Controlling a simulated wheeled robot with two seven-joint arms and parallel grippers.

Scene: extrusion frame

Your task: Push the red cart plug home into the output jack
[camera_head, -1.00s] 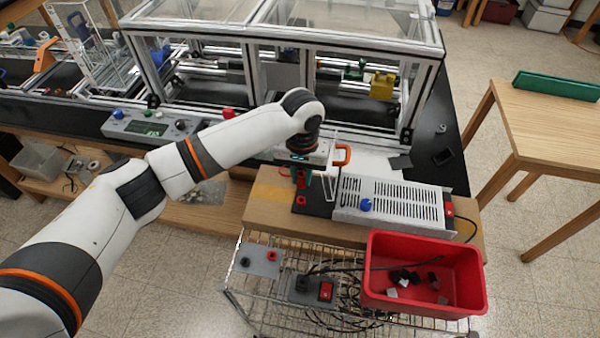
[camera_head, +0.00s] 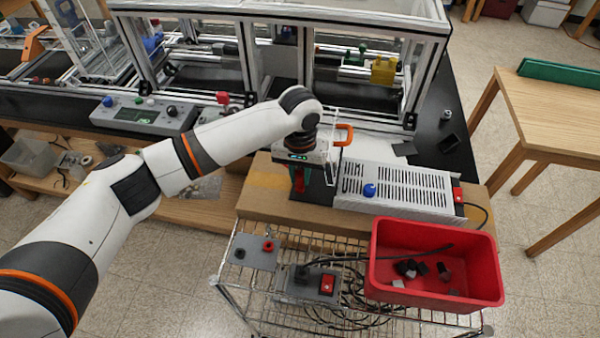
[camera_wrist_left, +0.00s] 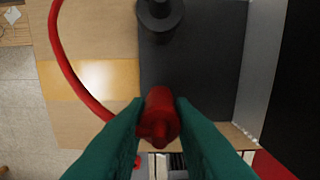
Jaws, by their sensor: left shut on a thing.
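My left gripper (camera_head: 303,188) points down over the dark end of the metal power supply (camera_head: 400,188) on the wooden board. In the left wrist view its green fingers (camera_wrist_left: 158,122) are shut on the red plug (camera_wrist_left: 160,105). A red cable (camera_wrist_left: 62,50) curves along the left of that view; where it joins the plug is not clear. A black round post (camera_wrist_left: 160,14) stands on the dark panel (camera_wrist_left: 195,70) above the plug in that view. The red output jack cannot be told apart from the plug and fingers, so how deep the plug sits cannot be told.
A wire cart in front carries a grey plate (camera_head: 254,262) with a black and a red socket, a box with a red switch (camera_head: 327,284), loose black cables and a red bin (camera_head: 395,290). A framed enclosure stands behind. A wooden table (camera_head: 555,110) is at right.

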